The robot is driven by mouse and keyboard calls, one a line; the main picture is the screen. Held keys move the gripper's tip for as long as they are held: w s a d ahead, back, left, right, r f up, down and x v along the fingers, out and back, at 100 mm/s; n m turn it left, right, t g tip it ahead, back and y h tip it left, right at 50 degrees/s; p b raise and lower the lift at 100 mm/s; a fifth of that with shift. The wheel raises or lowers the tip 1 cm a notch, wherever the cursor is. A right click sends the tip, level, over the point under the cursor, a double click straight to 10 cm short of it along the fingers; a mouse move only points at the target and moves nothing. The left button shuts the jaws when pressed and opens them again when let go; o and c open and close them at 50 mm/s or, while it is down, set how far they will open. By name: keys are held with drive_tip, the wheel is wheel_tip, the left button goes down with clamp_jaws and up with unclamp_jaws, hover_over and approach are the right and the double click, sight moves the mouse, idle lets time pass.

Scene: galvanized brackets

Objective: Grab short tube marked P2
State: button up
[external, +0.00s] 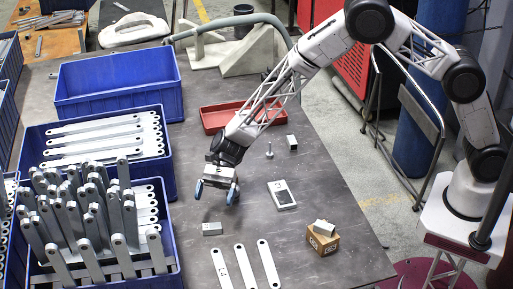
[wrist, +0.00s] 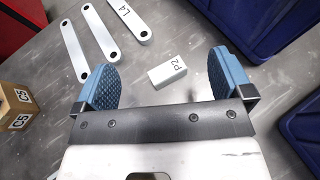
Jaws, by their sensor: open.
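The short tube marked P2 (external: 211,229) is a small pale grey metal block lying on the dark table. In the wrist view the P2 tube (wrist: 167,73) lies flat, its label facing up, and appears between my two fingers. My gripper (external: 216,192) has blue padded fingertips and is open and empty. In the external view it points down above the table, a little beyond the tube and apart from it. The gripper's spread fingers also show in the wrist view (wrist: 164,65), nothing between them being touched.
Three flat bars, one marked L4 (wrist: 128,20), lie near the tube. A cardboard box (external: 323,242) marked C5 carries a small metal piece. Blue crates (external: 118,84) of brackets stand at left.

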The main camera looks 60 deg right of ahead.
sight(212, 224)
drive_tip(key=shift+f, duration=0.15)
drive_tip(key=shift+f, duration=3.35)
drive_tip(key=shift+x, duration=2.5)
drive_tip(key=c, duration=1)
